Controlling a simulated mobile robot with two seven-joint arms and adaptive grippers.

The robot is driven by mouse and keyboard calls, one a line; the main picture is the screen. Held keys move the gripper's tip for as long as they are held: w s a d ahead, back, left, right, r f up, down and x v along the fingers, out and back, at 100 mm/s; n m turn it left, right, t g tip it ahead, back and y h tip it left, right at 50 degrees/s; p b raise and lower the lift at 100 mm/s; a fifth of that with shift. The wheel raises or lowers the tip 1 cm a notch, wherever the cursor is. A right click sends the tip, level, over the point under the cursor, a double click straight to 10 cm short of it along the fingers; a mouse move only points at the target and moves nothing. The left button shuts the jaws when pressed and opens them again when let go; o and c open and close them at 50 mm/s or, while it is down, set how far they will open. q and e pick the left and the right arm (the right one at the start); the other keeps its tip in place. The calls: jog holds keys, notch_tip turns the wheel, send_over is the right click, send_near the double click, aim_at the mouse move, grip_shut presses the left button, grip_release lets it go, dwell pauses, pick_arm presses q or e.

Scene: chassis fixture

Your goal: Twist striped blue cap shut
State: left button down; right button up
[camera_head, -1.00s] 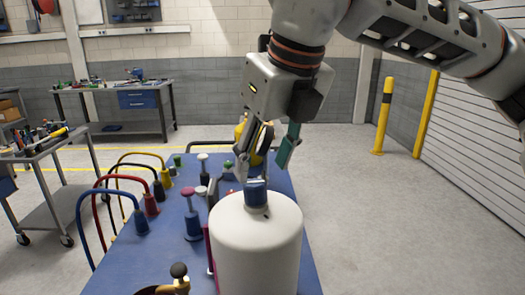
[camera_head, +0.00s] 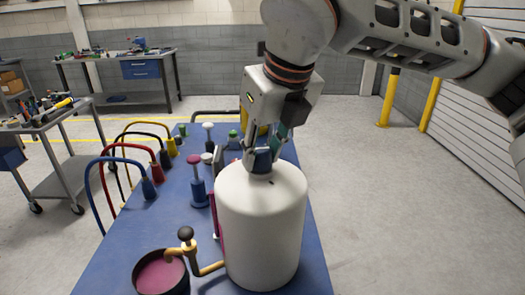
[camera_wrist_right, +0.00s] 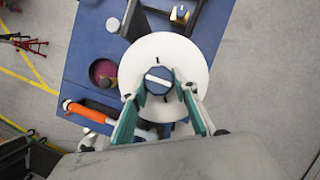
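The striped blue cap (camera_head: 262,161) sits on the neck of a large white bottle (camera_head: 262,225). In the right wrist view the cap (camera_wrist_right: 158,82) shows a white stripe across its top, on the white bottle (camera_wrist_right: 196,62). My right gripper (camera_head: 264,155) points down over the cap. In the wrist view the fingers of my right gripper (camera_wrist_right: 157,88) stand on either side of the cap, and they look open, with small gaps. Whether either finger touches the cap is hard to see. My left gripper is not in view.
The blue table (camera_head: 120,240) bears the bottle. A pot of magenta liquid (camera_head: 160,272) and a brass crank (camera_head: 190,250) stand close to its left. Several hoses and plungers, including a blue one with a purple knob (camera_head: 196,185), stand farther left. The floor to the right is clear.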

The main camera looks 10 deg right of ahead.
jog(key=o, duration=0.3)
grip_shut()
jog(key=shift+a+f+m+h+b, duration=0.1)
jog(key=shift+m+h+b, duration=0.2)
jog(key=shift+m+b, duration=0.45)
jog(key=shift+m+h, duration=0.4)
jog(key=shift+m, duration=0.75)
jog(key=m, duration=0.2)
jog(key=m+h+b, duration=0.1)
jog(key=m, duration=0.1)
jog(key=shift+a+h, duration=0.1)
jog(key=shift+h, duration=0.2)
jog(key=shift+m, duration=0.3)
jog(key=m+g+h, duration=0.1)
jog(key=m, duration=0.2)
jog(key=shift+f+m, duration=0.1)
jog(key=shift+m, duration=0.3)
